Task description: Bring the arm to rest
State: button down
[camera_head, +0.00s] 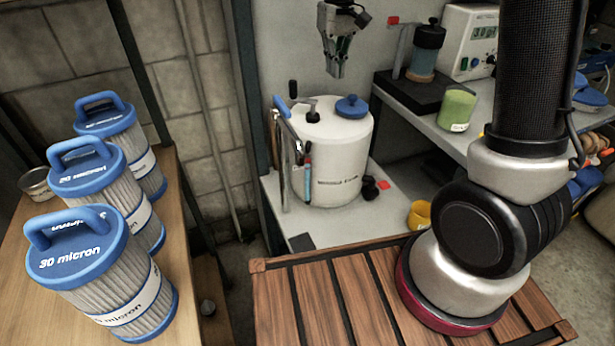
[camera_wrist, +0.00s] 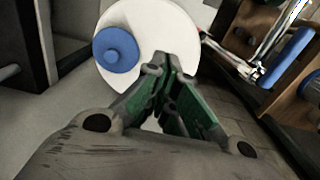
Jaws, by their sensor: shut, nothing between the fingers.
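My gripper (camera_head: 337,68) hangs with its fingers pointing down, above and apart from a white canister (camera_head: 338,150) in the head view. Its fingers are together and hold nothing. In the wrist view the gripper (camera_wrist: 166,62) points toward the canister's white top (camera_wrist: 150,25), with the blue knob (camera_wrist: 116,50) to the left of the fingertips. My arm rises from its base at the right of the head view. The upper part of the arm is cut off by the frame.
Blue-capped filter cartridges (camera_head: 95,245) stand on a wooden bench at left. A slatted wooden surface (camera_head: 325,295) lies in front. A tool (camera_head: 290,150) hangs at the canister's left side.

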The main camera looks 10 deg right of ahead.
dwell(0.3)
jog(key=s+d+r+t, duration=0.1)
jog(key=s+d+r, duration=0.1)
jog(key=s+d, duration=0.3)
jog(key=s+d+r+m+t, duration=0.1)
jog(key=s+d, duration=0.4)
jog(key=s, duration=0.8)
jog(key=s+d+r+m+t, duration=0.1)
jog(key=s+d+r+t, duration=0.1)
jog(key=s+d, duration=0.3)
jog(key=s+r, duration=0.1)
jog(key=s, duration=0.3)
jog(key=shift+r, duration=0.25)
